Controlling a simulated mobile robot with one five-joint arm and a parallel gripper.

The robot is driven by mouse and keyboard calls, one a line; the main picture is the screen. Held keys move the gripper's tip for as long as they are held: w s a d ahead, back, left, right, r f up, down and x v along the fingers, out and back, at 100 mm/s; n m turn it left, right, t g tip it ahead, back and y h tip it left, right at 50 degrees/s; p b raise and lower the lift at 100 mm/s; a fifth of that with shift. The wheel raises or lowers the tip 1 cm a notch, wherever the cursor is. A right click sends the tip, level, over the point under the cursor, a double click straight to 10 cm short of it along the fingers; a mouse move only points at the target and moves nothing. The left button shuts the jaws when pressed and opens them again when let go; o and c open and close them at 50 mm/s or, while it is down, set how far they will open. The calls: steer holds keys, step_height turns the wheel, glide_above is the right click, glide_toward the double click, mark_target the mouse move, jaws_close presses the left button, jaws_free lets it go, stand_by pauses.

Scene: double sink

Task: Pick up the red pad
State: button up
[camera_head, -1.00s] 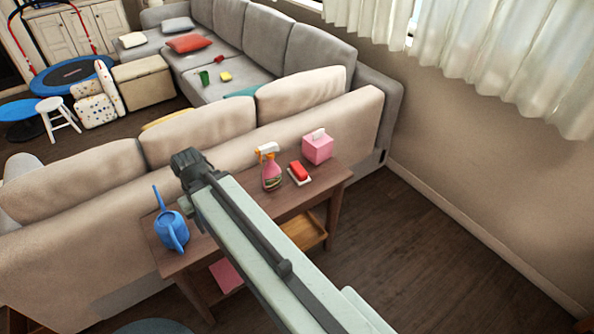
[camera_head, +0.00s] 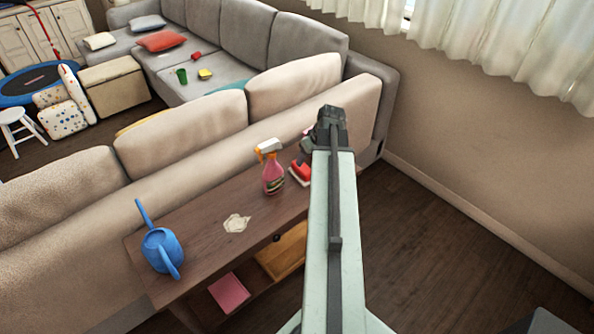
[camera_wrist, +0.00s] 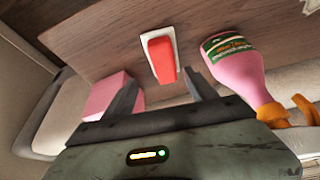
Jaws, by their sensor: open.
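The red pad (camera_head: 299,171) lies on a small white dish (camera_head: 304,183) on the wooden console table, partly hidden by my arm in the head view. In the wrist view the red pad (camera_wrist: 162,58) is whole, resting on the white dish (camera_wrist: 150,38), above the gap between my fingers. My gripper (camera_wrist: 163,88) is open and empty, its two dark fingers pointing toward the table. In the head view my gripper (camera_head: 330,112) shows at the arm's far end, its fingers mostly hidden.
A pink spray bottle (camera_head: 273,178) stands close left of the pad; a pink box (camera_wrist: 106,95) is on its other side. The beige sofa (camera_head: 190,140) backs the table.

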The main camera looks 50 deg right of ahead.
mark_target(303, 167)
steer(key=b+x, duration=0.2)
steer(key=x, duration=0.1)
steer(key=shift+w+a, duration=0.15)
steer(key=shift+a, duration=0.1)
steer(key=shift+w+a, duration=0.1)
steer(key=shift+w, duration=0.05)
steer(key=b+x, duration=0.4)
steer(key=shift+f+b, duration=0.4)
steer(key=shift+f, duration=0.05)
steer(key=shift+f, duration=0.3)
steer(key=c, duration=1)
